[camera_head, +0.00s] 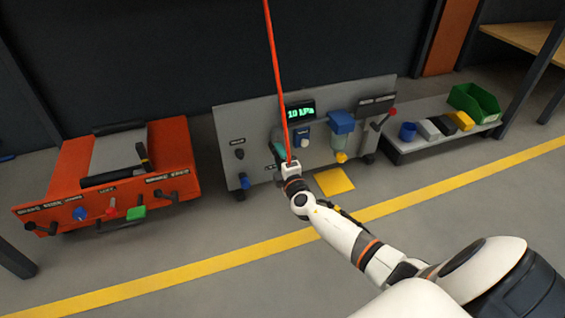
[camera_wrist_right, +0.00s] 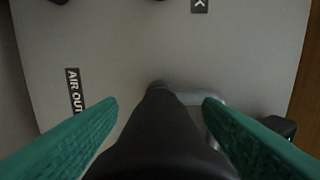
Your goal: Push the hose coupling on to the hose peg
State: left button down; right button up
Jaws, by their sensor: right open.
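My right gripper (camera_head: 279,146) is at the grey panel in the head view, with a teal finger showing beside the wrist. In the right wrist view its two green fingers (camera_wrist_right: 160,108) are apart. A dark rounded body (camera_wrist_right: 163,135), apparently the hose coupling, lies between them, with gaps at its sides near the fingertips. A small grey metal part (camera_wrist_right: 195,99) shows behind it against the panel; I cannot tell whether this is the hose peg or whether the two touch. A red hose (camera_head: 275,70) runs from above down to my right wrist. My left gripper is out of view.
The grey panel (camera_head: 222,115) carries a green-lit display (camera_head: 300,112), knobs and a blue-topped filter (camera_head: 341,123). An orange cart (camera_head: 60,190) stands left. A low bench (camera_head: 405,145) with a green bin (camera_head: 475,101) stands right.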

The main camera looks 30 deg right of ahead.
jog(key=shift+b, duration=0.35)
dwell(0.6)
grip_shut()
jog(key=shift+p+v, duration=0.5)
jog(key=shift+v, duration=2.5)
jog(key=shift+a, duration=0.15)
jog(key=a+n+p, duration=0.3)
jog(key=a+n, duration=0.5)
jog(key=a, duration=0.3)
jog(key=shift+n, duration=0.5)
jog(key=shift+b+x, duration=1.3)
jog(key=shift+x, duration=2.7)
